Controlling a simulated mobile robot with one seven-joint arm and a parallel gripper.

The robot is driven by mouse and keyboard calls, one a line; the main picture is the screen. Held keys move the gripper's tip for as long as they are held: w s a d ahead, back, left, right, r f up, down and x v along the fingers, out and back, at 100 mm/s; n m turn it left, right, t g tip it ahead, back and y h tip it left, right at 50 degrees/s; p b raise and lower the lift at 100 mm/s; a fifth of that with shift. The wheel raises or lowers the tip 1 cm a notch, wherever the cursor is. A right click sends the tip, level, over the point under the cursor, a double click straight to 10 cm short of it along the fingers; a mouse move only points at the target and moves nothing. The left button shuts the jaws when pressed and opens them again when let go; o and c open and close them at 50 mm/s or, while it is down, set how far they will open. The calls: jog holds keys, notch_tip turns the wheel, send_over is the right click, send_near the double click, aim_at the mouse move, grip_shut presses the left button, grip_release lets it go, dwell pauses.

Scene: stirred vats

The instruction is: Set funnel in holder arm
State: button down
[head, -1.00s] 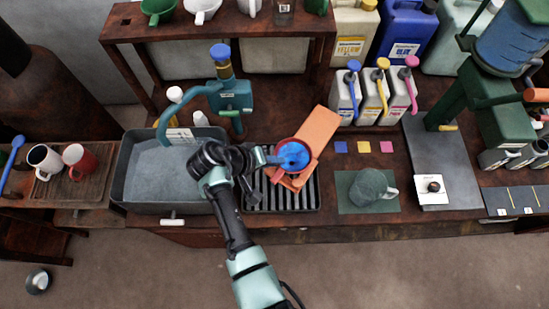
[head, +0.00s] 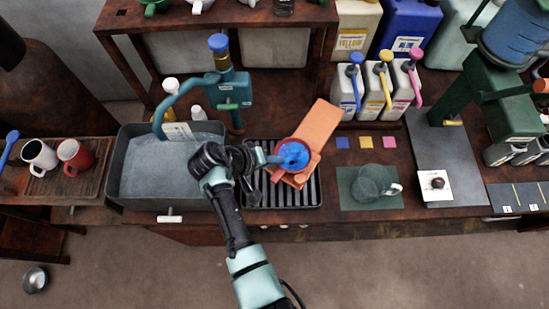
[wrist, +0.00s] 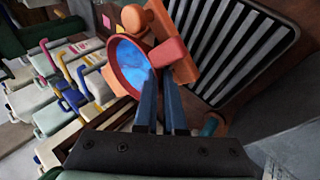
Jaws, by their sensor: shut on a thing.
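A round piece with a blue inside and a red-orange rim, which I take for the funnel (head: 293,153), is over the black slatted rack in the head view. In the wrist view the funnel (wrist: 133,67) faces the camera. My gripper (wrist: 158,72) is shut with its fingertips at the rim's edge; it also shows in the head view (head: 272,158). An orange plank (head: 316,128) runs up and right from beside the funnel. An orange block and knob show by it in the wrist view. I cannot tell which part is the holder arm, or whether the funnel rests on it.
The slatted rack (head: 308,197) lies under the funnel. A grey sink (head: 118,190) with a teal tap is at left. A glass mug (head: 368,184) stands on a green mat at right. Jugs with coloured pumps (head: 378,95) stand behind.

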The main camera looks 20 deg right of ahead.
jog(key=shift+s+d, duration=0.1)
jog(key=shift+s, duration=0.05)
jog(key=c, duration=0.9)
grip_release()
